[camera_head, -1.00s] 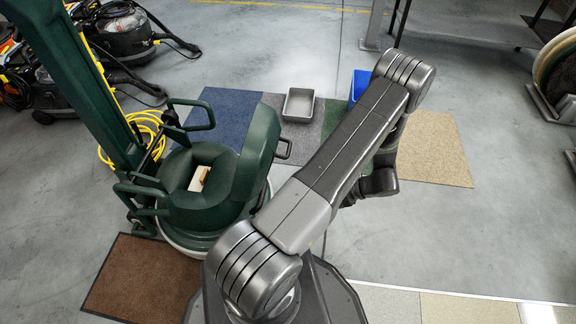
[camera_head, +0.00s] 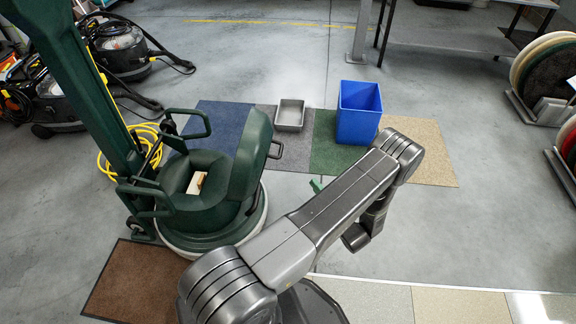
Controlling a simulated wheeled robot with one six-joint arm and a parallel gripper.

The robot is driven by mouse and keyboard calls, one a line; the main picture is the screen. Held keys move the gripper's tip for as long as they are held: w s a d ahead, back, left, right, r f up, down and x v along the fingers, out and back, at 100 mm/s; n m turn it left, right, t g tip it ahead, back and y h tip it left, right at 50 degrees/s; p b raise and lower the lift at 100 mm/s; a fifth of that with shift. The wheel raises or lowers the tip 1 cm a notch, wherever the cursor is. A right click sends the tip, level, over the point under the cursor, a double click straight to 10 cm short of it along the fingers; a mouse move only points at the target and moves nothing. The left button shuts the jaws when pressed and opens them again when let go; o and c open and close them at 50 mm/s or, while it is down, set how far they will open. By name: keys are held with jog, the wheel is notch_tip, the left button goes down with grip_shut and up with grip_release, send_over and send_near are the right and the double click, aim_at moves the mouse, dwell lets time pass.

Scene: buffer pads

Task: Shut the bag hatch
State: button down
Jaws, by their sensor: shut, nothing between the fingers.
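The dark green floor machine (camera_head: 205,221) stands at left. Its bag hatch (camera_head: 250,157) stands raised on the right side of the body, with a black handle on its outer side. The bay it uncovers is open, and a small cream and brown block (camera_head: 196,184) shows inside. My arm reaches from the bottom up to the right, apart from the hatch. Its forearm hides the fingers, so I cannot see my gripper. A small green piece shows at the forearm's left edge; I cannot tell what it is.
A grey tray (camera_head: 290,115) and a blue bin (camera_head: 359,113) stand on coloured mats behind the hatch. A brown mat (camera_head: 135,282) lies front left. Yellow cable (camera_head: 141,141) and vacuum cleaners (camera_head: 119,50) are at left.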

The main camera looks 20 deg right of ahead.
jog(key=a+b+x, duration=0.2)
jog(key=x, duration=1)
jog(key=shift+a+r, duration=0.3)
jog(key=shift+r, duration=0.2)
jog(key=shift+r, duration=0.1)
